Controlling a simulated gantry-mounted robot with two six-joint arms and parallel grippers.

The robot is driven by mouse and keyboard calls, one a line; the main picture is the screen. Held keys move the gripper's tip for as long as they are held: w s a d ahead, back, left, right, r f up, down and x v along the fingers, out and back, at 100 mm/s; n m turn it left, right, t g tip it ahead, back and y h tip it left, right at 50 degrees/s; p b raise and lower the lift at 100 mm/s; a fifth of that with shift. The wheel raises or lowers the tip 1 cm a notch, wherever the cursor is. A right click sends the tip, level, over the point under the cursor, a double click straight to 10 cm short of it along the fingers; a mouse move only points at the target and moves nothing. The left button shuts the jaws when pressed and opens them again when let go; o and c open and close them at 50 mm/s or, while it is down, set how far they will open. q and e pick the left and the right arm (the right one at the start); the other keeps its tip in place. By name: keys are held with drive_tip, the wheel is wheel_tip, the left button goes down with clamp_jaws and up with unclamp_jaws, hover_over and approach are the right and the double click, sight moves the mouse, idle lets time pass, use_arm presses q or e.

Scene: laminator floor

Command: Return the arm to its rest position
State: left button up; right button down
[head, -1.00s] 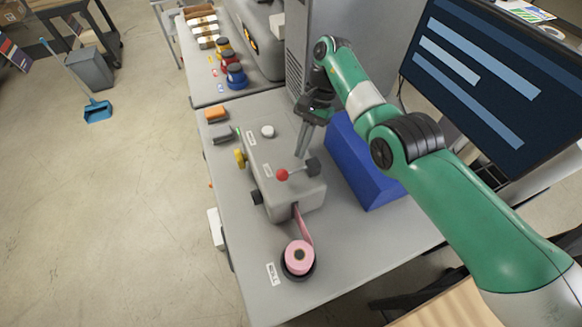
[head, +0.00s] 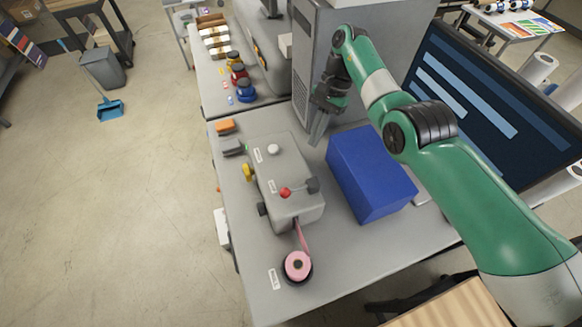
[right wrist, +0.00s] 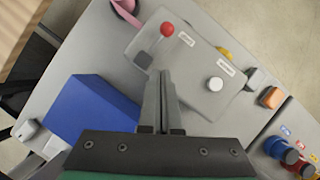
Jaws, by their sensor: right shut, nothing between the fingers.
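My right gripper (head: 318,128) is above the grey table, between the grey laminator and the tall grey cabinet. Its fingers are together and empty, also in the right wrist view (right wrist: 162,100). The green right arm comes in from the right, over the table. The grey laminator (head: 272,165) with a red-knobbed lever (head: 286,192) stands to the left of the gripper, apart from it. The lever's red ball also shows in the right wrist view (right wrist: 167,29). A pink roll (head: 297,264) sits at the laminator's front, its strip leading into it. My left gripper is not in view.
A blue box (head: 365,175) stands right of the laminator, under my arm. A large monitor (head: 490,105) is at the right. The grey cabinet (head: 315,65) stands behind. Orange (head: 225,126) and dark grey (head: 233,147) blocks lie left. Colored bottles (head: 245,90) stand farther back.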

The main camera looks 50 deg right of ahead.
drive_tip(key=shift+d+r, duration=0.2)
drive_tip(key=shift+r, duration=0.1)
idle(0.4)
